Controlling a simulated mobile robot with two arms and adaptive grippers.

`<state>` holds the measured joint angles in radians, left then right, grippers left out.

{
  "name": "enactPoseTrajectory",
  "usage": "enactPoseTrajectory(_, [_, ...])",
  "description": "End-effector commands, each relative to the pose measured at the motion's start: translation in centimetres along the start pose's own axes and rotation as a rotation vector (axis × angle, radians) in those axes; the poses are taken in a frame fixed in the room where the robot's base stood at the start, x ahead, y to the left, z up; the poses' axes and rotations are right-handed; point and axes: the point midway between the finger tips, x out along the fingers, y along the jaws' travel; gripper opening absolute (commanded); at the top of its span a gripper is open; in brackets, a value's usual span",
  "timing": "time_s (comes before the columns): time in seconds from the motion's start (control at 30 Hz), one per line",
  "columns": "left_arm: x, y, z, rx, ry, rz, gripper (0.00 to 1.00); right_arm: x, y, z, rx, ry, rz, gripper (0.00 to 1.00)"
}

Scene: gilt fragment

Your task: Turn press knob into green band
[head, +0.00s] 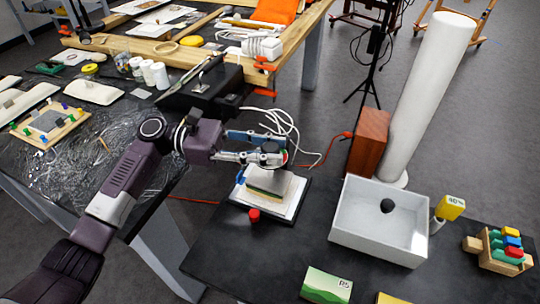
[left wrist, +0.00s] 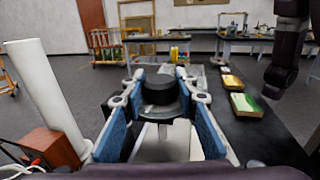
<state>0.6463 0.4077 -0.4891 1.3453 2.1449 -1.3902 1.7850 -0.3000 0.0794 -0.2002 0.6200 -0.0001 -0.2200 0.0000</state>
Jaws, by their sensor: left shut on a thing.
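The press (head: 268,208) stands on the black table, with a stack of pale and green-yellow layers (head: 268,185) on its white base. Its black round knob (head: 270,147) is on top, and it also shows in the left wrist view (left wrist: 159,88). My left gripper (head: 262,156) is shut on the knob, with a blue-padded finger on each side of it. A small round part with a red edge (head: 284,157) shows beside the fingers. The green band cannot be made out, and the gripper hides part of the press top.
A red button (head: 254,215) sits in front of the press. A white basin (head: 380,220) with a dark round thing is to the right, near a yellow tag (head: 449,207) and a wooden rack of coloured blocks (head: 500,249). A green card box (head: 326,286) lies in front.

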Motion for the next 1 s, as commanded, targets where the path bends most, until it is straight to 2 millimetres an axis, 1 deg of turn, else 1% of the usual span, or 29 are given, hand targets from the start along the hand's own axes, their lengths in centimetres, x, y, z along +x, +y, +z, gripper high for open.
enactPoseTrajectory(0.03, [0.03,0.14,-0.15,0.002,-0.001,-0.018,0.03,0.47,0.02,0.06,0.0,0.0,0.0,0.0])
enactPoseTrajectory(0.2, [0.02,0.07,-0.05,0.001,-0.001,-0.067,0.03,0.88,0.04,0.1,0.0,0.0,0.001,0.0])
enactPoseTrajectory(0.73, [0.06,-0.02,-0.03,-0.001,0.0,-0.091,0.03,0.99,0.07,0.12,0.0,0.0,0.001,0.0])
enactPoseTrajectory(0.77, [0.06,-0.02,-0.04,-0.001,0.0,-0.091,0.28,0.99,0.07,0.12,0.0,0.0,0.001,0.0])
enactPoseTrajectory(0.9, [0.06,-0.02,-0.04,-0.001,0.0,-0.091,0.44,0.99,0.08,0.12,0.0,0.0,0.001,0.0])
enactPoseTrajectory(0.93, [0.06,-0.02,-0.04,-0.001,0.0,-0.091,0.46,0.99,0.08,0.12,0.0,0.0,0.001,0.0])
enactPoseTrajectory(1.0, [0.06,-0.02,-0.04,-0.001,0.0,-0.091,0.46,0.99,0.08,0.12,0.0,0.0,0.001,0.0])
